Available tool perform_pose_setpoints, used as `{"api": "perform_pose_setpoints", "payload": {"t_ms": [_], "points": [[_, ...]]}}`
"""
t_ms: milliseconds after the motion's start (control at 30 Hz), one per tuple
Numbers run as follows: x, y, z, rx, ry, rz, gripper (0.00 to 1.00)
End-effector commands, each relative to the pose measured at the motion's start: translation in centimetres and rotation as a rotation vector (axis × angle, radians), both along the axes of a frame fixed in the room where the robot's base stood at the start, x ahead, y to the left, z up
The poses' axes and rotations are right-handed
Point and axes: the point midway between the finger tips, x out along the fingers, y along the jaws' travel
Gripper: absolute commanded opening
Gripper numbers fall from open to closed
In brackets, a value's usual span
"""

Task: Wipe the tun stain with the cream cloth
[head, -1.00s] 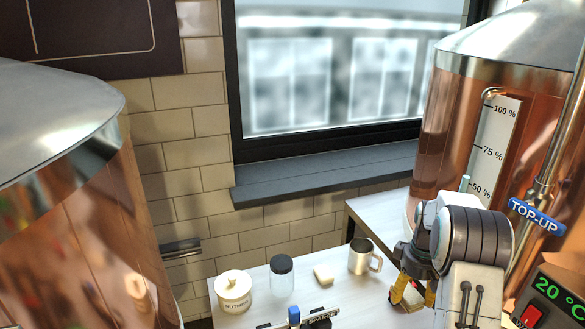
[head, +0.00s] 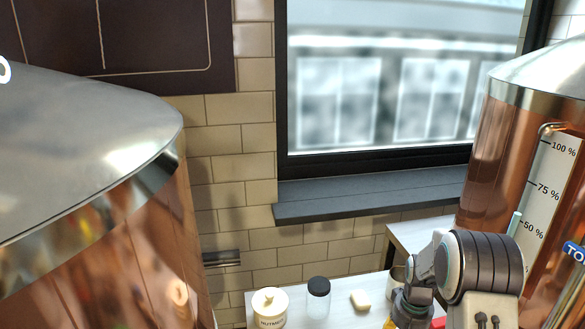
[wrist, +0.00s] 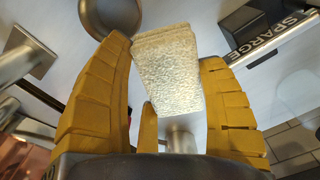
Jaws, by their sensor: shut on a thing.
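The cream cloth (wrist: 166,70) is a folded, rough-textured pad in the wrist view. My gripper (wrist: 165,54) is shut on it, with yellow fingers on both sides. In the head view my gripper (head: 412,322) is at the bottom edge, mostly cut off, and the cloth cannot be made out there. One copper tun (head: 130,245) with a steel top fills the left side. Another copper vessel (head: 490,165) with a percent gauge stands at the right. I cannot make out a stain on either.
A pale table (head: 285,318) holds a white lidded jar (head: 269,308), a dark-lidded glass jar (head: 318,298) and a small cream block (head: 360,300). A grey window ledge (head: 370,198) juts from the tiled wall. A SPARGE label (wrist: 272,40) shows in the wrist view.

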Motion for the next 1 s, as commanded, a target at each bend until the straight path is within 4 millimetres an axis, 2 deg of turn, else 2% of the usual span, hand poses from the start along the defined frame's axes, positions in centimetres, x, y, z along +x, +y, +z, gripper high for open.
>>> {"api": "perform_pose_setpoints", "payload": {"t_ms": [33,200,400,600,1000], "points": [[0.0,1.9,0.7,0.000,0.000,0.043,0.31],[0.3,6.0,1.5,0.000,-0.002,0.140,0.31],[0.4,8.8,2.1,0.000,-0.001,0.204,0.31],[0.5,9.7,2.2,0.000,-0.001,0.225,0.31],[0.5,9.7,2.3,0.000,-0.001,0.225,0.31]]}}
